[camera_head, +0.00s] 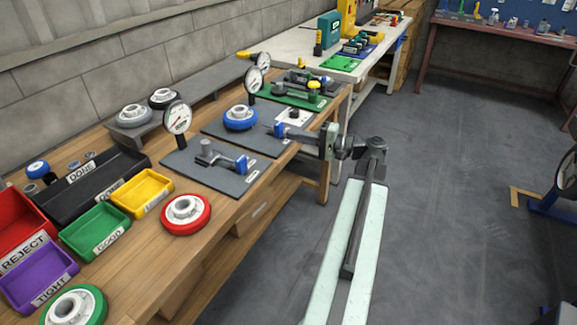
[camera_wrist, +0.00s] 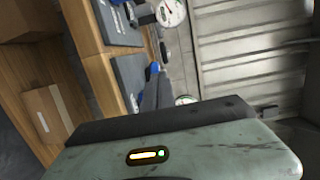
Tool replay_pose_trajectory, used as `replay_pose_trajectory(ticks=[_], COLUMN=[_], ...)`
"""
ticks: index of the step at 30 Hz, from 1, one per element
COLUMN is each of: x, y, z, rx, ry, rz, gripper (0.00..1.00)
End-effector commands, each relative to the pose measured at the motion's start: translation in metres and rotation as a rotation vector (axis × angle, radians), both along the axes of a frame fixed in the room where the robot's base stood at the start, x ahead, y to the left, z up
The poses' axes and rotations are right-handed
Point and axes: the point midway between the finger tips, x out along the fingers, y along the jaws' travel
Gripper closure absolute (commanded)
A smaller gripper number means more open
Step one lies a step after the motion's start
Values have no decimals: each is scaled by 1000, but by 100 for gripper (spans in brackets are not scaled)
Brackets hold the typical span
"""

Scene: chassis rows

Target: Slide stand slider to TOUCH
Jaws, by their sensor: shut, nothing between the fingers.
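My gripper (camera_head: 288,132) is shut and reaches in from the right over the second dark stand (camera_head: 262,143). Its tips are at a blue slider (camera_head: 279,129) at that stand's right side; I cannot tell whether they touch it. A dial gauge (camera_head: 253,80) and a blue-rimmed part (camera_head: 240,118) are at this stand. The nearer stand (camera_head: 200,178) has a dial gauge (camera_head: 177,117), a grey post and its own blue slider (camera_head: 241,164). In the wrist view my shut fingers (camera_wrist: 157,88) point toward the stands, with blue close to the tips. The TOUCH mark is not legible.
Yellow (camera_head: 155,182), green (camera_head: 78,238), red and purple bins stand on the wooden bench (camera_head: 225,225) at left. A red-rimmed part (camera_head: 186,214) lies near its front edge. A green board (camera_head: 295,97) is farther back.

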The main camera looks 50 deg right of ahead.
Motion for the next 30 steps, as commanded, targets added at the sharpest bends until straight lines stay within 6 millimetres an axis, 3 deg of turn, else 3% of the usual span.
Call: replay_pose_trajectory(ticks=[1, 4, 7, 11, 17, 30], x=[-25, -60, -77, -79, -58, 32], y=[-25, -55, -68, -70, -64, -41], z=[-29, -42, -45, -43, -42, -43], rx=[3, 4, 4, 3, 3, 3], ry=[-8, -13, -13, -13, -12, -11], rz=[-58, -133, -166, -173, -168, -167], gripper=[100, 100, 100, 100, 100, 100])
